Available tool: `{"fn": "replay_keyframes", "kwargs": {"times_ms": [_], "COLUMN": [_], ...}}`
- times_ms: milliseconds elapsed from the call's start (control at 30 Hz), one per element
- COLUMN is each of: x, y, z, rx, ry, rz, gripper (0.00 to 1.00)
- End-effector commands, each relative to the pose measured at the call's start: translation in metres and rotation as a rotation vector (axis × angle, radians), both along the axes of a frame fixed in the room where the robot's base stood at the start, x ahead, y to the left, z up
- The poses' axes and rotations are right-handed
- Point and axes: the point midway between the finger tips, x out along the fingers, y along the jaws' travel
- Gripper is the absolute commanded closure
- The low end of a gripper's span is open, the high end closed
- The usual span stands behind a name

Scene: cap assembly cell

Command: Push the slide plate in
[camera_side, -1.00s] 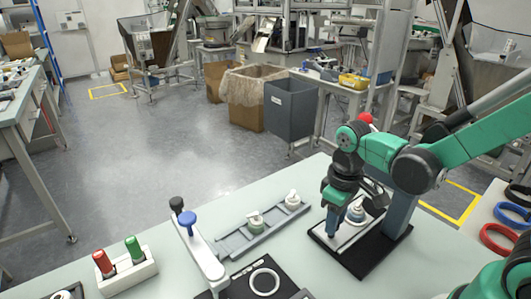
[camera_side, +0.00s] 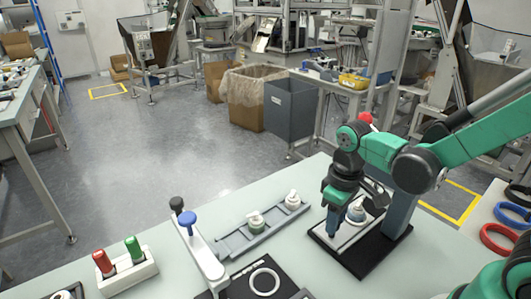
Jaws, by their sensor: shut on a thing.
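The slide plate (camera_side: 345,237) is a pale plate on a black base (camera_side: 372,263) at the right of the table. A blue-grey and white capped part (camera_side: 356,212) stands over the plate, partly behind my gripper. My gripper (camera_side: 331,229) points down at the plate's left side. It is shut on what looks like the slide plate's edge or grip. The fingers hide the exact contact, and I cannot tell how far in the plate sits.
A grey rail (camera_side: 237,243) with two pale capped parts (camera_side: 256,222) lies left of the base. A white block (camera_side: 128,273) holds red and green cylinders. A blue-grey post (camera_side: 399,214) stands at the base's right.

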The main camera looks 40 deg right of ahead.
Motion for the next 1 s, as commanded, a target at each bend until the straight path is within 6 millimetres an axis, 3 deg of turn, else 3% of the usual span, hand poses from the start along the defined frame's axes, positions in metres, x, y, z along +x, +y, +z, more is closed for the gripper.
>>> {"fn": "replay_keyframes", "kwargs": {"times_ms": [300, 633, 667, 733, 1000], "x": [0.001, 0.001, 0.001, 0.001, 0.001], "y": [-0.041, -0.045, -0.046, -0.045, -0.044], "z": [0.000, 0.000, 0.000, 0.000, 0.000], "rx": [0.000, -0.005, -0.006, -0.005, -0.001], "ry": [-0.001, -0.003, -0.004, -0.003, 0.000], "rz": [-0.003, -0.002, -0.003, -0.002, 0.000], "gripper": [1.00, 1.00, 0.61, 0.41, 0.38]}}
